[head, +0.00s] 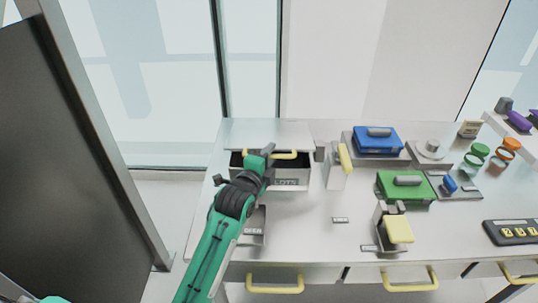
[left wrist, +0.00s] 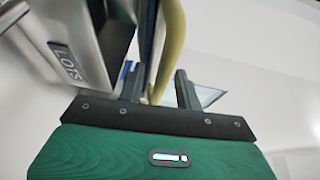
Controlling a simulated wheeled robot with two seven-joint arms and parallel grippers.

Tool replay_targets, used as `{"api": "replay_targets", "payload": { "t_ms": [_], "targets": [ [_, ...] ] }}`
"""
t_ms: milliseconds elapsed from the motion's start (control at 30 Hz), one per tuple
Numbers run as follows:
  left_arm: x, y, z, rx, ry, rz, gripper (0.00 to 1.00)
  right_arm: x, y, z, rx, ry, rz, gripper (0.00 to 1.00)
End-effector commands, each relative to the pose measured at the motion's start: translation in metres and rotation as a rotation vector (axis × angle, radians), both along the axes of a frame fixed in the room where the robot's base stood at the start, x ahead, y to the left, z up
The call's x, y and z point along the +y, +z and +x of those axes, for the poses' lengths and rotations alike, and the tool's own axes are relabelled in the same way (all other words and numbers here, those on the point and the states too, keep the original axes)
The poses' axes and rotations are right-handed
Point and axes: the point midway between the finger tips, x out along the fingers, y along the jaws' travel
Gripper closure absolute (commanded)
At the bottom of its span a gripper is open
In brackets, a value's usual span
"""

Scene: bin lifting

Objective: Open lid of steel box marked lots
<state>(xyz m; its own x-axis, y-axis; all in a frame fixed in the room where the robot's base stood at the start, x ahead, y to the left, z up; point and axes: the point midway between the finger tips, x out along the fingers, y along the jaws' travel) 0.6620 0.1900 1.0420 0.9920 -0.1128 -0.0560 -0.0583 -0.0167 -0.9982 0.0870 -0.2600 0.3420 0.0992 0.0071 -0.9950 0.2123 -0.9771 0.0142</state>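The steel box (head: 292,183) marked LOTS stands at the left of the table. Its flat steel lid (head: 250,131) is raised, and the dark inside of the box shows beneath its front edge. A yellow handle (head: 287,155) is on the lid's front. My left gripper (head: 268,155) is at the handle's left part. In the left wrist view, the yellow handle (left wrist: 172,40) runs between the two fingers (left wrist: 158,80), which close in on its sides. The LOTS label (left wrist: 64,60) shows at upper left there. My right gripper is out of view.
Right of the box stands a steel piece with a slanted yellow handle (head: 345,158). Farther right are a blue box (head: 377,139), a green box (head: 405,188) and a yellow-padded device (head: 398,229). Yellow-handled drawers (head: 275,289) line the front. A dark panel (head: 65,160) stands at left.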

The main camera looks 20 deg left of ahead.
Motion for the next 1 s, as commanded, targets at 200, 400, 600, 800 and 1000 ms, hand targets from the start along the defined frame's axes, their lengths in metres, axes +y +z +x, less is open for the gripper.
{"api": "replay_targets", "payload": {
  "t_ms": [200, 400, 600, 800, 1000],
  "targets": [
    [0.0, 0.0, 0.0, 0.0, 0.0, 0.0, 0.66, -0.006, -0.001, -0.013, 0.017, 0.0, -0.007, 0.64],
    [0.0, 0.0, 0.0, 0.0, 0.0, 0.0, 1.0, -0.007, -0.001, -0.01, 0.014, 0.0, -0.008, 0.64],
    [0.0, 0.0, 0.0, 0.001, 0.0, 0.0, 1.0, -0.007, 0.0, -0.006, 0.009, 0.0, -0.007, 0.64],
    [0.0, 0.008, 0.003, 0.015, 0.0, -0.003, 1.0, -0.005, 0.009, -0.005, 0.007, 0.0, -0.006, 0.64],
    [0.0, 0.027, 0.013, 0.062, 0.0, -0.016, 1.0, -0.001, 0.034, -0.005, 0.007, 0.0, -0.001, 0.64]
  ]
}}
